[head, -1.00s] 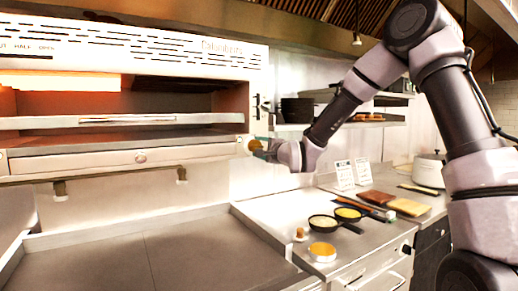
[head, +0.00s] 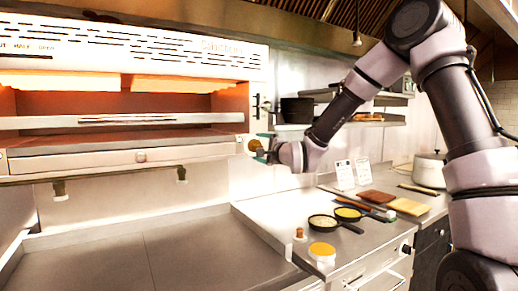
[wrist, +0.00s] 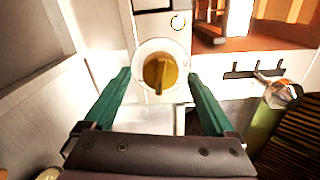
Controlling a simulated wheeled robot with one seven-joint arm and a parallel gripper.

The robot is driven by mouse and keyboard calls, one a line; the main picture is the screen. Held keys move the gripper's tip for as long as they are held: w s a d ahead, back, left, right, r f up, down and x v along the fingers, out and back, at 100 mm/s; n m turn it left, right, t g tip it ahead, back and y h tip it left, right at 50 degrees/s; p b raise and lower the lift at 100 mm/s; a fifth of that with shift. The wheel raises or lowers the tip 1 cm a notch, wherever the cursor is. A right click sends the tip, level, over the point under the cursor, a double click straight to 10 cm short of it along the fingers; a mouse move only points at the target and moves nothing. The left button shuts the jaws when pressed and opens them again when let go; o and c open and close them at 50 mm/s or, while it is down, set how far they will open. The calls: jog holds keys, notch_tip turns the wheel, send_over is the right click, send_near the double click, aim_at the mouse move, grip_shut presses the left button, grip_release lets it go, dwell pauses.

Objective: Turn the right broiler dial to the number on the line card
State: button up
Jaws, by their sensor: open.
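The right broiler dial (head: 255,145) is a brass-coloured knob at the lower right corner of the broiler front. In the wrist view the dial (wrist: 160,74) sits on a pale round plate, its raised grip bar close to upright. My gripper (head: 266,150) is at the dial in the head view. In the wrist view my gripper (wrist: 160,78) is open, one green finger on each side of the dial with a gap to it. Two white cards (head: 344,174) (head: 362,171) stand on the right counter; their print is too small to read.
The broiler (head: 120,140) glows orange inside. Two small pans (head: 323,222) (head: 348,213), a yellow-topped container (head: 322,251) and boards (head: 408,206) are on the right counter. A pot (head: 430,170) stands at the back right. The lower left steel counter (head: 130,250) is clear.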

jog(key=v, duration=1)
jog(key=shift+s+d, duration=0.1)
jog(key=shift+d, duration=0.05)
